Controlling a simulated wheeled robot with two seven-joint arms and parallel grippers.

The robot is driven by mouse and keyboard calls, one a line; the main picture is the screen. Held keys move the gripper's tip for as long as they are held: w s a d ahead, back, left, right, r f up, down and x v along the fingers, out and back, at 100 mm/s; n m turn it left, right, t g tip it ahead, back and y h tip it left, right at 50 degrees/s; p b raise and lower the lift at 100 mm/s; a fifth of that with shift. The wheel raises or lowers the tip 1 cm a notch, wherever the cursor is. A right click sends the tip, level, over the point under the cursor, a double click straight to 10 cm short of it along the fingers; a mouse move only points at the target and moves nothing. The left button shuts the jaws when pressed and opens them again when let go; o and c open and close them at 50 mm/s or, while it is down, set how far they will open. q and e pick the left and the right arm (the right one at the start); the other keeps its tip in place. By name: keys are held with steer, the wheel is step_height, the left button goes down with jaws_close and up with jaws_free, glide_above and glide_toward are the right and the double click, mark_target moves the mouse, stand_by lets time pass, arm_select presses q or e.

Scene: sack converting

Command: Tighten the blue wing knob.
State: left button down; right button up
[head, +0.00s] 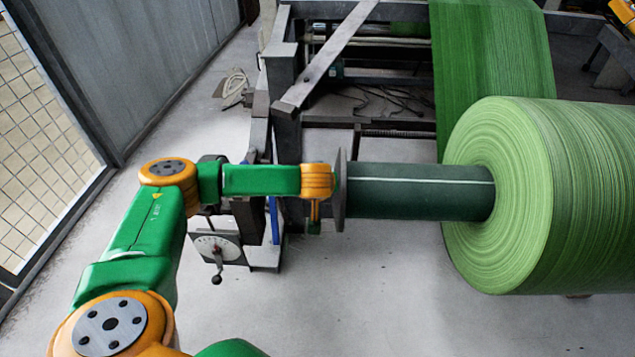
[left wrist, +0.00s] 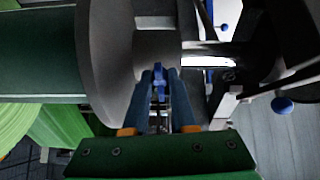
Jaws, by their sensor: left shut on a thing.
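The blue wing knob (left wrist: 158,84) shows in the left wrist view, beside the hub of a large grey disc (left wrist: 108,50). My left gripper (left wrist: 160,76) is shut on it, with one finger on each side. In the head view my left arm reaches in from the left, and its wrist ends close to the grey disc (head: 341,198). The left gripper and the knob are mostly hidden there behind the arm. My right gripper is in neither view.
A dark green core tube (head: 410,190) runs from the disc into a big green roll (head: 540,195). A dial box (head: 217,247) with a hanging handle stands below my arm. Grey machine frame (head: 284,90) rises behind. Floor in front is clear.

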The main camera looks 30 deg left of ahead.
arm_select(q)
steer(key=shift+m, duration=0.5)
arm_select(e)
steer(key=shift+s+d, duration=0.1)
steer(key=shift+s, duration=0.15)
arm_select(q)
steer(key=c, duration=0.8)
jaws_free()
steer(key=shift+o, duration=0.2)
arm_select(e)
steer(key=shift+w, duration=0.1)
arm_select(q)
steer(key=p+v, duration=0.1)
steer(key=v, duration=0.6)
steer(key=shift+p, duration=0.3)
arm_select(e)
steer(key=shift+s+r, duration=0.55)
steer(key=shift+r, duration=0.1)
arm_select(q)
steer(key=shift+s, duration=0.1)
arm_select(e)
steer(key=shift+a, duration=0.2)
